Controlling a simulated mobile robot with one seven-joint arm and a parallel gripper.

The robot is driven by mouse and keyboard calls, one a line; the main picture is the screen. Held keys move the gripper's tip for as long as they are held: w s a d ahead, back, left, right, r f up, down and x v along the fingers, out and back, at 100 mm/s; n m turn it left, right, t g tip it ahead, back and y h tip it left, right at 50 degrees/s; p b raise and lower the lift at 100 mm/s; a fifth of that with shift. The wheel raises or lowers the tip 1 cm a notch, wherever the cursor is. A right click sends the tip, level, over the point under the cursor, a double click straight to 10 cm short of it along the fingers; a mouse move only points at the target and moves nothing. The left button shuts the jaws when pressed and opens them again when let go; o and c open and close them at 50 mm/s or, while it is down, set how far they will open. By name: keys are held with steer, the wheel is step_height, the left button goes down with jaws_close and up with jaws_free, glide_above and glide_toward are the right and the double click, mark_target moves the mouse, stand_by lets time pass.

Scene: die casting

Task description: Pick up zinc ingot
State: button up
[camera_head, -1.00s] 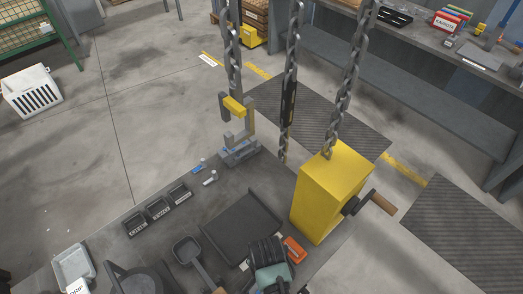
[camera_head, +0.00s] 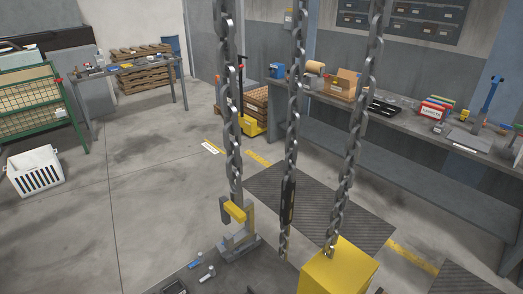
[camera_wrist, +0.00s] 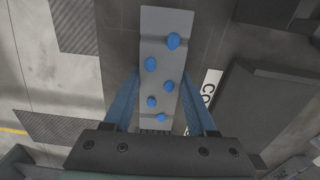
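The zinc ingot shows in the wrist view as a long grey bar (camera_wrist: 155,45) with several blue round marks on its face. It tilts slightly and lies lengthwise between the fingers. My gripper (camera_wrist: 160,78) has two blue fingers. They converge on the bar's two long sides and appear to touch them, so the gripper looks shut on the bar. The fingertips are partly hidden along its edges. The head view does not show my gripper or this bar.
Chains hang over the dark table (camera_head: 232,275). In the wrist view, a dark tray (camera_wrist: 265,105) lies right of the bar. A workbench (camera_head: 400,120) lines the right; open floor (camera_head: 150,190) lies left.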

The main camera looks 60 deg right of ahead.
jaws_close()
steer(key=shift+w+d+r, duration=0.1)
steer(key=shift+w, duration=0.05)
steer(key=shift+r, duration=0.1)
